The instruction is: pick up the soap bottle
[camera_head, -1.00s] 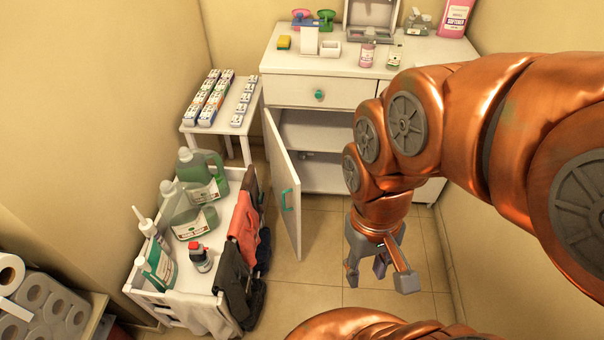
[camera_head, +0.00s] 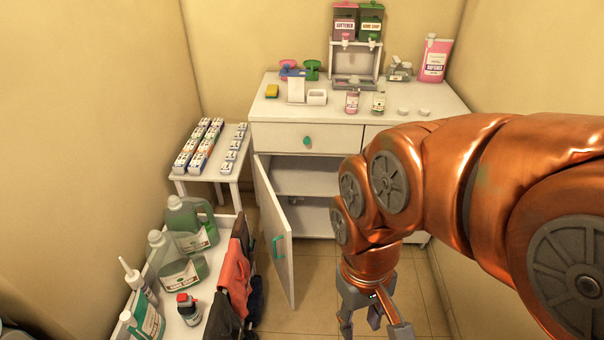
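I cannot tell for sure which bottle is the soap bottle. A green dispenser marked as soap (camera_head: 371,23) sits on the rack above the counter. Large green jugs (camera_head: 193,228) stand on the cart at lower left. My gripper (camera_head: 373,326) hangs over the floor in front of the cabinet, fingers spread, holding nothing and apart from all bottles. Its fingertips are near the bottom edge of the picture.
A cabinet door (camera_head: 273,232) stands open towards me, left of my gripper. A pink softener container (camera_head: 434,60) is at the counter's right back. A small white table (camera_head: 237,168) with boxes stands left. Dark and red cloths hang on the cart's side. Tiled floor (camera_head: 310,300) is clear.

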